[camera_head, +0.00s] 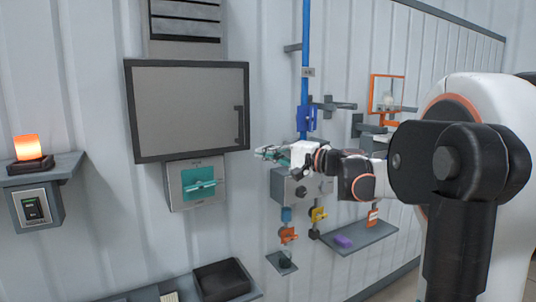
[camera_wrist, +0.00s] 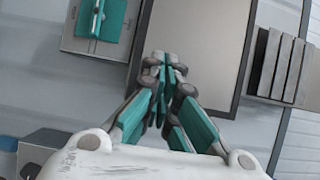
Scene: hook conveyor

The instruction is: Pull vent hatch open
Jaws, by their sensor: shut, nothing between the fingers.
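The vent hatch (camera_head: 188,105) is a flat grey panel in a dark frame on the wall. It looks closed. Its dark vertical handle (camera_head: 239,126) is near the right edge. In the wrist view the hatch panel (camera_wrist: 193,35) fills the upper middle; I cannot make out the handle there. My gripper (camera_head: 260,153) is just right of the hatch's lower right corner in the head view, with its fingers pointing left. In the wrist view its teal-padded fingers (camera_wrist: 164,62) are together and empty, overlapping the hatch's near edge. I cannot tell whether they touch it.
A louvred vent (camera_head: 186,20) is above the hatch. A box with a teal switch (camera_head: 198,182) is below it. A blue pipe (camera_head: 305,70) and a grey valve box (camera_head: 290,186) are by my gripper. A shelf with an orange lamp (camera_head: 28,148) is at left.

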